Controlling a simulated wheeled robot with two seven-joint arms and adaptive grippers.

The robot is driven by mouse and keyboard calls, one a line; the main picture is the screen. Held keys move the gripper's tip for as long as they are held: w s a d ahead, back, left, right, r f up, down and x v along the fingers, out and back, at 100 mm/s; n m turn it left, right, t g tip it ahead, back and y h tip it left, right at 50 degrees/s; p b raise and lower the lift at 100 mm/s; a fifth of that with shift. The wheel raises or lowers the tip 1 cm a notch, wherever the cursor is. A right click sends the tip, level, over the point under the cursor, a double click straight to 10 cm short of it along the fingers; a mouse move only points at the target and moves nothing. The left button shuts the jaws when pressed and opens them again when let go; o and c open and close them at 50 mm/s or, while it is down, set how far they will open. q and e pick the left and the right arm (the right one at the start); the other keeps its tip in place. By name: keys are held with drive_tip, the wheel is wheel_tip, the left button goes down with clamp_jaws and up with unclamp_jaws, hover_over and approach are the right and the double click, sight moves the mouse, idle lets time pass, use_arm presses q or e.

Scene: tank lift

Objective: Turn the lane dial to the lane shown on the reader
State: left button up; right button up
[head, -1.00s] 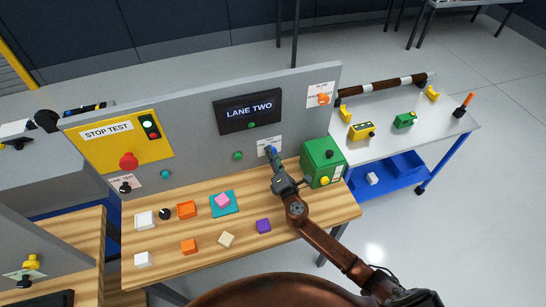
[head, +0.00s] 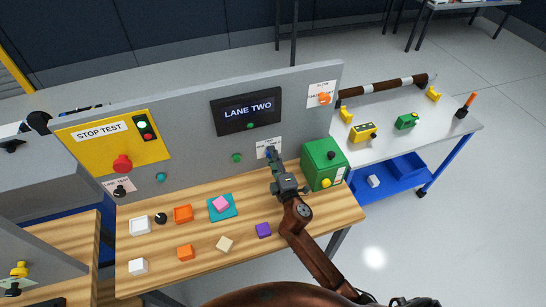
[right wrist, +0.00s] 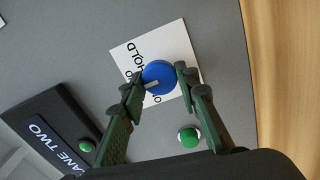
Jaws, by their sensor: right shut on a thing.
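The reader (head: 248,110) is a dark screen on the grey upright panel and shows "LANE TWO"; it also shows in the right wrist view (right wrist: 50,133). The lane dial (right wrist: 157,77) is a round blue knob with a pale pointer mark, set on a white label card (right wrist: 178,45). The card's word "HOLD" can be read; other lettering is partly covered. My right gripper (right wrist: 157,80) is shut on the dial, one finger on each side. In the head view the right gripper (head: 271,154) largely hides the dial. My left gripper is not in view.
A green box (head: 323,166) stands close to the right of my right gripper. Green buttons (head: 237,158) and a yellow stop-test plate (head: 113,143) are on the panel. Several coloured blocks lie on the wooden bench (head: 330,209).

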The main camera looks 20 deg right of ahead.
idle(0.4)
drive_tip(key=o, duration=1.2)
drive_tip(key=shift+c, duration=0.2)
drive_tip(key=s, duration=1.2)
drive_tip(key=shift+d, duration=0.2)
drive_tip(key=shift+s+d, duration=0.1)
